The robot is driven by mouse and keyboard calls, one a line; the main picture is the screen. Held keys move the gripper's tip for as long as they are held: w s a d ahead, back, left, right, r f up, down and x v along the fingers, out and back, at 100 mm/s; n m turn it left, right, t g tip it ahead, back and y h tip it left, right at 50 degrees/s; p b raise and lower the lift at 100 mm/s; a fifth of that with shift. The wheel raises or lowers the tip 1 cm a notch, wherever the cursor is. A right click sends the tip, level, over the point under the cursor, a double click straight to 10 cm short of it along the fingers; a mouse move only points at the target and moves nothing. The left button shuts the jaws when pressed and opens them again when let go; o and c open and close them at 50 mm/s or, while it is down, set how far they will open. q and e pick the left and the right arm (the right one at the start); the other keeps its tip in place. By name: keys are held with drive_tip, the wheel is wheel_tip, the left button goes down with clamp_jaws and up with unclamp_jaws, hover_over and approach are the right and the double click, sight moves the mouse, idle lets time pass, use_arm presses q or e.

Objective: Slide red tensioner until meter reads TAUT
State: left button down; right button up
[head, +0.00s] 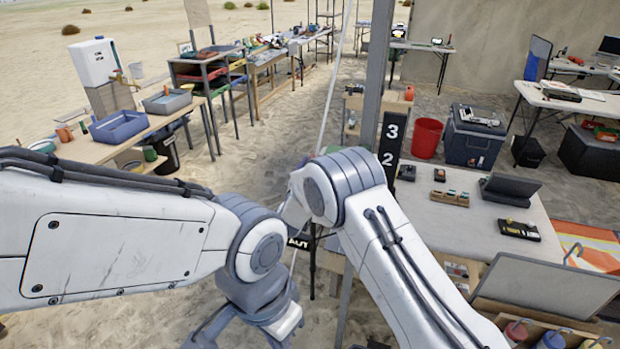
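A small dark plate (301,243) with white letters shows between my two arms. A pale taut-looking line (337,75) runs down from the top of the view and passes behind my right arm. I cannot make out the red tensioner; my arms cover much of the area around the plate. My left arm's wrist links point down at the bottom, and my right arm's far end is behind its own elbow.
A grey post (378,70) with a black sign (391,138) reading 3 and 2 stands beside the right-hand table (470,225). A tilted panel (548,286) is at lower right. A red bin (426,138) and dark cooler (472,138) stand behind. Open sand lies left of centre.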

drive_tip(key=b+v, duration=0.2)
drive_tip(key=v, duration=0.6)
drive_tip(key=shift+s+b, duration=0.3)
drive_tip(key=shift+b, duration=0.1)
